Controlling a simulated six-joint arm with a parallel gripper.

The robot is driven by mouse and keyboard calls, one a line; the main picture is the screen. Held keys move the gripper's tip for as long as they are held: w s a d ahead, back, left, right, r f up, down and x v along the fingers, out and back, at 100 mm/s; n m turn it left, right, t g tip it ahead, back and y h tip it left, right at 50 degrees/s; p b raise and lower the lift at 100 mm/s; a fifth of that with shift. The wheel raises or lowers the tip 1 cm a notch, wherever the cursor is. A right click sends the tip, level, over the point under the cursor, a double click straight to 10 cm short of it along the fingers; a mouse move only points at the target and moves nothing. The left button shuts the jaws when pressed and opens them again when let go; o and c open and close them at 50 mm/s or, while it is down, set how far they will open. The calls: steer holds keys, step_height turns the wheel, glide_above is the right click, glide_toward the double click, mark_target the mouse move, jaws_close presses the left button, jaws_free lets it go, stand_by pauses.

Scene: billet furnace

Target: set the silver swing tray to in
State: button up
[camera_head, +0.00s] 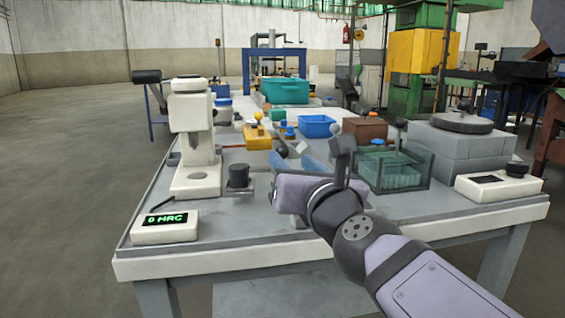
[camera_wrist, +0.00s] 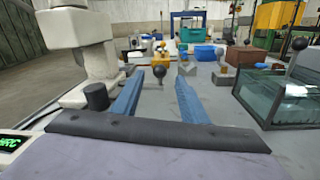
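I cannot tell for sure which part is the silver swing tray. A dark round knob (camera_head: 281,150) stands beyond my fingers, next to a small pale silver-grey plate (camera_head: 302,148). A grey ball knob on a short stem (camera_wrist: 222,70) shows right of centre in the wrist view. My gripper (camera_wrist: 160,78) has two blue fingers spread apart with nothing between them. In the head view my gripper (camera_head: 303,163) is over the middle of the table, pointing away, and my wrist hides part of the table. No contact between the fingers and any object shows.
A white press-like tester (camera_head: 195,140) and a dark cylinder (camera_head: 238,177) stand left, behind a display box (camera_head: 165,228). A glass-sided tank (camera_head: 392,170) stands close on the right. A blue bin (camera_head: 318,126) and a brown box (camera_head: 365,130) lie beyond. Bare grey tabletop surrounds my fingers.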

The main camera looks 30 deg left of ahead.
mark_target(284, 153)
steer(key=shift+w+a, duration=0.1)
steer(key=shift+p+x, duration=0.75)
steer(key=shift+x, duration=2.8)
jaws_close()
